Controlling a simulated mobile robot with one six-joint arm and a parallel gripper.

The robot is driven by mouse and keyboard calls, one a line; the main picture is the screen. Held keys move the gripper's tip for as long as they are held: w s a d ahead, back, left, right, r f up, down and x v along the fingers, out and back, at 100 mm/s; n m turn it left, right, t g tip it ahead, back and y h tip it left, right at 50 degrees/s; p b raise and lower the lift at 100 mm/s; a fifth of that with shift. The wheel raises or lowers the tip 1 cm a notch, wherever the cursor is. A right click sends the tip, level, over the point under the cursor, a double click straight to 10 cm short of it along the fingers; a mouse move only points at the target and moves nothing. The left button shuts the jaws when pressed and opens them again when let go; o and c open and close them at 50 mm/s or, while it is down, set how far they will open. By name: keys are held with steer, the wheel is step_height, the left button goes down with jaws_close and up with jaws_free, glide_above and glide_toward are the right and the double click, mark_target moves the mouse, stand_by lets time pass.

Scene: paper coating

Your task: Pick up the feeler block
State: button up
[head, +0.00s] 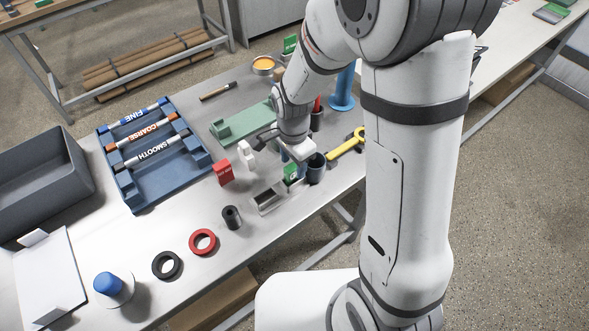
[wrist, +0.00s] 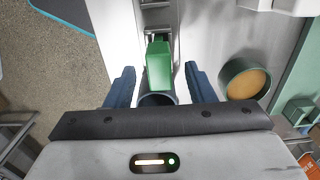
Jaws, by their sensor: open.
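A green block (wrist: 159,66) with a flat top stands between the two blue fingers of my gripper (wrist: 159,70) in the wrist view, with gaps on both sides. In the head view this green block (head: 291,173) shows a pale label, below my gripper (head: 293,162) near the bench's front edge. My gripper is open and points down around it. I cannot read a name on the block, so I cannot confirm that it is the feeler block. A dark cup (head: 316,169) stands right beside it. In the wrist view the cup's rim (wrist: 157,98) is partly hidden by my gripper.
A small metal tray (head: 269,200) lies left of the green block. A red block (head: 223,172) and a white piece (head: 246,156) stand farther left. A round pot (wrist: 246,80) is close to the right finger. A yellow tool (head: 346,144) lies to the right.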

steer(key=shift+f, duration=1.3)
steer(key=shift+c, duration=0.2)
steer(key=c, duration=1)
